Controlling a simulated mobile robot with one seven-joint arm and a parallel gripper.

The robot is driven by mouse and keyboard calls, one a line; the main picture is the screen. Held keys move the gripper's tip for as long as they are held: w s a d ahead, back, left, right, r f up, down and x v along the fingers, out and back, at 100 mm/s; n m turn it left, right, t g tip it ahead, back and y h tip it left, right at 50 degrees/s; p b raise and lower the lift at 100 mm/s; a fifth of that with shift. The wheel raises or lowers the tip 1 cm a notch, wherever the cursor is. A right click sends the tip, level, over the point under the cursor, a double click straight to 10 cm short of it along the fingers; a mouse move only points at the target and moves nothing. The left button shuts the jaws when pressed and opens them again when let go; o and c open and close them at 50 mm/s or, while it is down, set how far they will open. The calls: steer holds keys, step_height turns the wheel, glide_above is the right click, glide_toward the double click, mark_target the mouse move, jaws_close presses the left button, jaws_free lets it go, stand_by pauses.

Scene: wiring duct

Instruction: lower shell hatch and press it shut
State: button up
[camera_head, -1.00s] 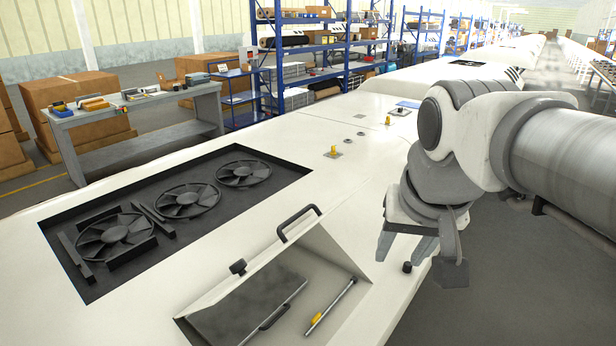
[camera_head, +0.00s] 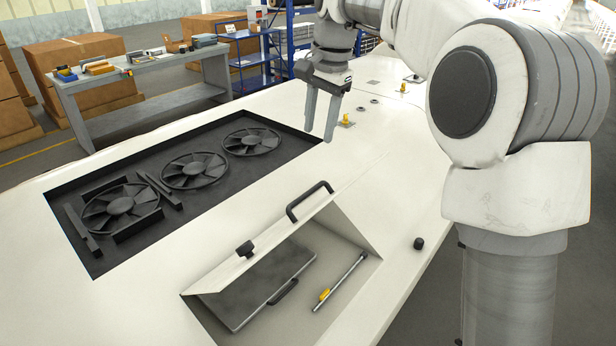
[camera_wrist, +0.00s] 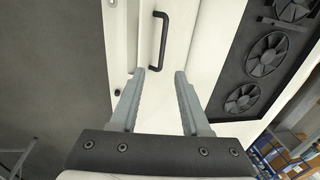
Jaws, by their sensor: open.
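The shell hatch (camera_head: 217,277) stands tilted open over a recess in the white shell, in the lower middle of the head view. A black handle (camera_head: 309,201) sits on its upper edge, with a black knob (camera_head: 245,248) further left. In the wrist view the hatch handle (camera_wrist: 158,42) lies beyond the fingertips, nearly in line with the gap between them. My gripper (camera_head: 322,136) is open and empty, above the shell and behind the hatch, apart from the handle. It also shows in the wrist view (camera_wrist: 160,72).
Inside the recess are a dark panel (camera_head: 262,288) with a handle and a rod (camera_head: 340,281) with a yellow clip. A sunken bay with three fans (camera_head: 195,170) lies to the left. A black stub (camera_head: 419,243) stands right of the hatch. A workbench (camera_head: 150,95) is behind.

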mark_target(305, 194)
steer(key=w+a+f, duration=0.1)
steer(key=f, duration=1)
steer(key=w+a+f, duration=0.1)
steer(key=f, duration=0.5)
steer(key=shift+w+a+f, duration=0.3)
steer(key=shift+a, duration=0.05)
jaws_close()
stand_by(0.7)
